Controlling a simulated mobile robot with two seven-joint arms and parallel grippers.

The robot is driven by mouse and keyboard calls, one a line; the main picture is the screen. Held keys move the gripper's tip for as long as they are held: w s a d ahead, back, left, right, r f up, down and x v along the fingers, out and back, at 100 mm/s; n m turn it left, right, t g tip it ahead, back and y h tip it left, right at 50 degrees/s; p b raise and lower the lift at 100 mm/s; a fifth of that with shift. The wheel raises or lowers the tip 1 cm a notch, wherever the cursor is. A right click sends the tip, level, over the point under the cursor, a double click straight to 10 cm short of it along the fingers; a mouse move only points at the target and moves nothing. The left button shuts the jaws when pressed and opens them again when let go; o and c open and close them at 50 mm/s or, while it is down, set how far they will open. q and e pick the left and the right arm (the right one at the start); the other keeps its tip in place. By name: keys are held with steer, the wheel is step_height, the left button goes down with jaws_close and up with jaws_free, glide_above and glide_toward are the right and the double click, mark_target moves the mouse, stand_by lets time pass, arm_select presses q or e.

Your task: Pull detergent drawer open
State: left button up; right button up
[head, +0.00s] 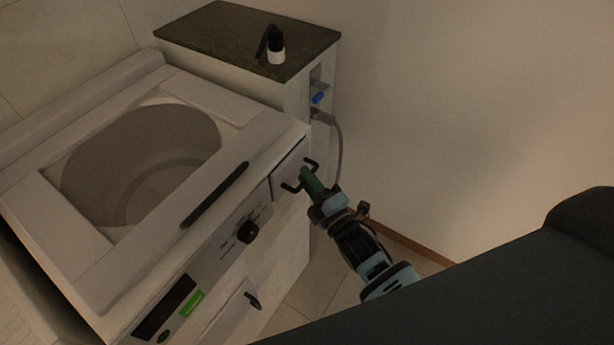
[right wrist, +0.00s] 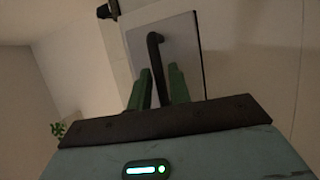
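The detergent drawer (head: 287,172) is the pale panel at the right end of the washing machine's front, and it looks closed. Its black bar handle (head: 311,162) stands out from it. My right gripper (head: 306,175) is at the handle, its green fingers pointing at the drawer. In the right wrist view, the handle (right wrist: 155,50) runs down between the two fingers (right wrist: 161,85), with a narrow gap that suggests they are open around it. The drawer front (right wrist: 185,45) lies behind them. My left gripper is not in view.
The washing machine (head: 245,130) has an open-looking round top and a black knob (head: 247,233). A dark-topped cabinet (head: 215,35) behind carries a black and white bottle (head: 276,50). A grey hose (head: 340,145) hangs beside the wall. Floor to the right is clear.

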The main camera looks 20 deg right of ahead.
steer(key=shift+w+a, duration=0.15)
steer(key=shift+w, duration=0.25)
steer(key=shift+c, duration=0.3)
jaws_close()
steer(key=s+d+p, duration=0.2)
steer(key=s+d, duration=0.4)
steer(key=s, duration=0.2)
steer(key=shift+s+d, duration=0.15)
steer(key=shift+d, duration=0.15)
